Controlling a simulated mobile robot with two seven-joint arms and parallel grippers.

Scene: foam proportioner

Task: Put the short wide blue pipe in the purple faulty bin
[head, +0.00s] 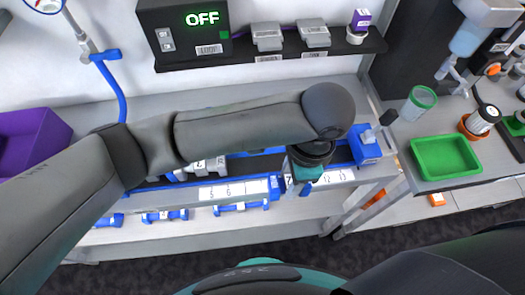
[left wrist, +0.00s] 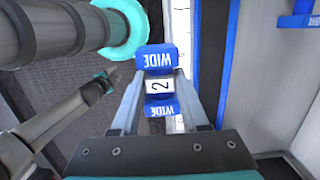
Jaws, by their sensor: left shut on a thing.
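My left gripper (left wrist: 159,88) is shut on a short pipe (left wrist: 156,58) in the left wrist view. The pipe has blue ends marked WIDE and a white middle marked 2. In the head view my left gripper (head: 291,186) is over the front edge of the blue-trimmed rack; the held pipe is mostly hidden there by the wrist. The purple bin (head: 42,130) stands at the far left of the head view, well apart from the gripper, partly cut off by the picture edge and my arm.
The numbered rack (head: 230,190) holds other pipes, partly behind my left arm. Several blue-ended pipes (head: 165,215) lie on the lower shelf. A control box (head: 190,33) reading OFF sits at the back. A green tray (head: 445,158) lies on the right bench.

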